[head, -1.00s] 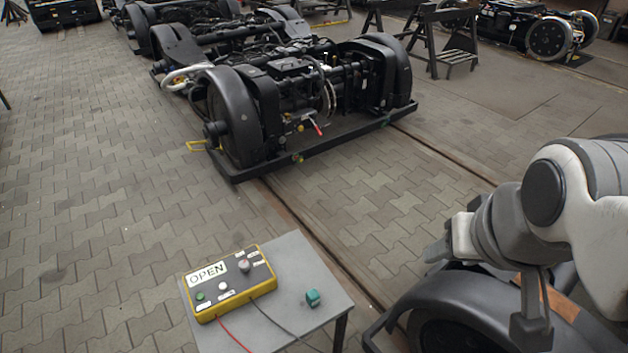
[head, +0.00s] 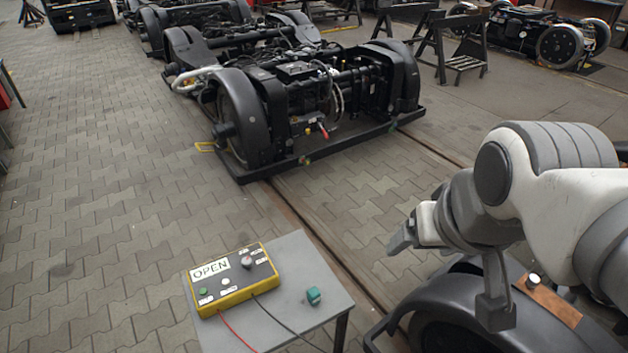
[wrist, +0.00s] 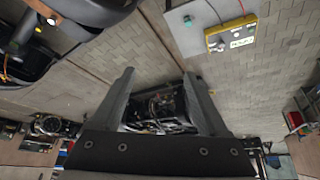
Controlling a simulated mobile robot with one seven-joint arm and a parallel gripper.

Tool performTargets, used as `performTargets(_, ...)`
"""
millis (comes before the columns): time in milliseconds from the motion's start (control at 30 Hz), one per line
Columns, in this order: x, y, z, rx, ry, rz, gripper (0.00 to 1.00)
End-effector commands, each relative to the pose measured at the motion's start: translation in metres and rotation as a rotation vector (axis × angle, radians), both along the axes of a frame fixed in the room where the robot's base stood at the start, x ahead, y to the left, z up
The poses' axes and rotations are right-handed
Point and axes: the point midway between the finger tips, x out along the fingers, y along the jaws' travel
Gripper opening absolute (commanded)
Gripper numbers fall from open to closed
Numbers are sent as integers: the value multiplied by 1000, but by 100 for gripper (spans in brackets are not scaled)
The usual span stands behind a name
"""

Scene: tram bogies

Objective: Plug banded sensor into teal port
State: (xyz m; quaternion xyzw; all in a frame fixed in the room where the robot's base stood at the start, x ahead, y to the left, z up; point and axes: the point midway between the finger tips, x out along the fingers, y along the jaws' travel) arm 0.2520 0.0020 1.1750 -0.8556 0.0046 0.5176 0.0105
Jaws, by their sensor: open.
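A small pale cylinder (head: 533,280), likely the banded sensor, stands on a brown mat (head: 562,306) on a dark curved housing at the lower right. Its bands are too small to make out. It also shows at the upper left of the wrist view (wrist: 52,20). A teal block (head: 314,296), which looks like the teal port, sits on a grey table (head: 290,255). It shows in the wrist view (wrist: 187,20) too. My gripper (head: 450,272) is open and empty, left of the cylinder and above the housing. Its spread fingers (wrist: 158,74) hold nothing in the wrist view.
A yellow-edged box (head: 232,281) marked OPEN, with buttons and red and black leads, lies left of the teal block. The dark housing (head: 450,305) is below my gripper. A large bogie (head: 300,100) stands behind. Paved floor (head: 100,200) is clear at left.

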Motion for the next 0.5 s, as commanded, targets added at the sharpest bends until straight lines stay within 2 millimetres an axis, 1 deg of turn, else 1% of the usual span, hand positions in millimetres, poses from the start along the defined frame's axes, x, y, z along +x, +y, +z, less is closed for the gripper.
performTargets(33, 6, 2, -8, 11, 15, -14, 78)
performTargets(167, 32, 9, -25, 58, 63, -90, 78)
performTargets(267, 58, 18, -42, 100, 108, -171, 78)
performTargets(367, 85, 29, -63, 138, 155, -256, 78)
performTargets(500, 122, 46, -99, 180, 219, -377, 78)
